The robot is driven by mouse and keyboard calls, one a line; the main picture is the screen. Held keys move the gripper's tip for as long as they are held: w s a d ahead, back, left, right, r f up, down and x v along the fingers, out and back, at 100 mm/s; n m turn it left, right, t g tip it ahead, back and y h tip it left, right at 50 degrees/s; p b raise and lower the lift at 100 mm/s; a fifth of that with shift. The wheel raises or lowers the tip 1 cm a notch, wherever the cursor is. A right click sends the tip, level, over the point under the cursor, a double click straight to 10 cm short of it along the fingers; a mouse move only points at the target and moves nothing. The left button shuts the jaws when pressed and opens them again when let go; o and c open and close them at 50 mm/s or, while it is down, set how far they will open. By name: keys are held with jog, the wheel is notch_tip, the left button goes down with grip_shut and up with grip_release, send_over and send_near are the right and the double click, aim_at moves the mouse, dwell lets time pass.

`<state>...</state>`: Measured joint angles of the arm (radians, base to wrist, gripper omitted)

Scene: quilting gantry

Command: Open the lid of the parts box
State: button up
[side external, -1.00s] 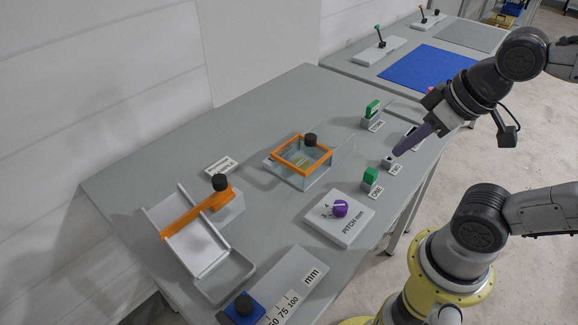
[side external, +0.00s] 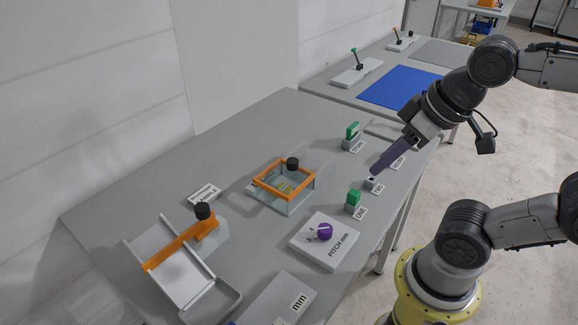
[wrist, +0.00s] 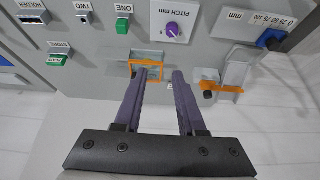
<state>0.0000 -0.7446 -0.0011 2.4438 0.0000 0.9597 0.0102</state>
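The lid lies flat on the box, shut. My gripper (side external: 373,175) has purple fingers and hangs over the right part of the table, above the small switch block, to the right of the box and apart from it. In the wrist view the fingers (wrist: 160,74) stand apart with nothing between them. The orange lid rim (wrist: 147,64) shows beyond the fingertips there, partly hidden by the left finger.
Green-topped blocks (side external: 353,199) stand to the right of the box. The PITCH mm plate with a purple knob (side external: 325,232) lies in front. An orange lever with a black knob (side external: 204,210) is on the left by a white chute. The table's far left is clear.

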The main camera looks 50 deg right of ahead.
jog(key=o, duration=0.4)
jog(key=shift+g, duration=0.5)
jog(key=w+r, duration=0.1)
jog(key=w, duration=0.1)
jog(key=w+r, duration=0.4)
jog(key=shift+d+r, duration=0.15)
jog(key=shift+d, duration=0.2)
jog(key=m+g, duration=0.2)
jog(key=g, duration=0.3)
send_over(292, 160)
notch_tip(292, 160, down, 7)
notch_tip(292, 160, down, 14)
jog(key=shift+s+f, duration=0.1)
jog(key=shift+f, duration=0.05)
grip_shut()
